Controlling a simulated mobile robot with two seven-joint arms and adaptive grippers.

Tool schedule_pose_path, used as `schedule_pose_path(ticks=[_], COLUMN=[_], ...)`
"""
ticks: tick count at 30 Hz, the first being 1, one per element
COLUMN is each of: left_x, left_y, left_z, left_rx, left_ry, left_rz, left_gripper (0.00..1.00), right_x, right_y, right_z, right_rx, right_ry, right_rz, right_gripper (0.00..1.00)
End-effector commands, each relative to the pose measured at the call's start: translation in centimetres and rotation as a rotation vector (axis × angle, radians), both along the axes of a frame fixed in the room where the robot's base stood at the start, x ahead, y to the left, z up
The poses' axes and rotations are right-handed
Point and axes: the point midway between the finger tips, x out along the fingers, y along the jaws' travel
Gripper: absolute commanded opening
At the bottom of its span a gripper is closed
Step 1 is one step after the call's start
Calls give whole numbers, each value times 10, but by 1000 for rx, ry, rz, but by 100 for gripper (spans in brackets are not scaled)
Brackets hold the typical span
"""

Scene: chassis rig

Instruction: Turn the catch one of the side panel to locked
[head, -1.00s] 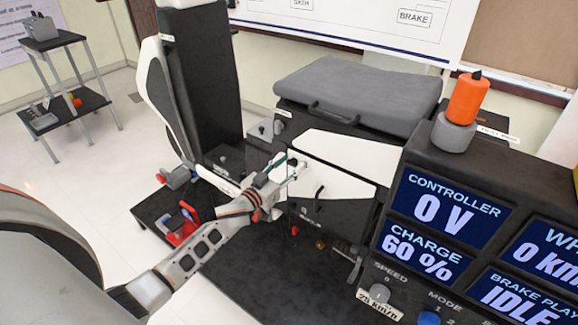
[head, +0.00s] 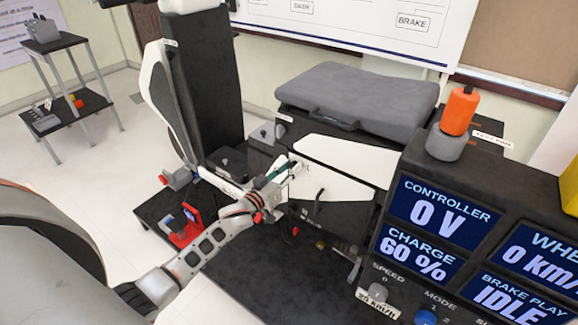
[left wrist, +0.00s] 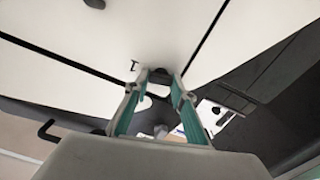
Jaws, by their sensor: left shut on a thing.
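The white side panel (head: 325,180) is on the dark chassis in the middle of the head view; white panel surface (left wrist: 90,35) fills the upper left wrist view. My left gripper (head: 294,166) reaches the panel's left end from the left. In the left wrist view, its two teal-lined fingers close around a small dark knob (left wrist: 159,76), which looks like a catch, at the panel. The fingertips hide part of the knob, and its turned position cannot be told. A small black mark is beside it. My right gripper is not in view.
A controller console (head: 440,205) with lit displays and an orange-topped knob (head: 460,110) stands at the right. A grey cushion (head: 355,95) lies behind the panel. A black seat back (head: 205,95) rises at the left. A red item (head: 185,228) sits on the low black platform.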

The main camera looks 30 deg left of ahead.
Motion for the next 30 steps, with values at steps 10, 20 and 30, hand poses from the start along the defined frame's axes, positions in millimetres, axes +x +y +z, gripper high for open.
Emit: schedule_pose_path(ticks=[10,20,30], left_x=[0,0,0], left_y=[1,2,3], left_z=[3,0,-3], left_rx=[-324,-635,-951], left_ry=[46,90,134], left_rz=[1,0,0], left_gripper=[3,3,3], right_x=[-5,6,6], right_y=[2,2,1], right_z=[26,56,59], right_rx=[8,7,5], right_ry=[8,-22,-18], right_rz=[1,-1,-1], right_gripper=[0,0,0])
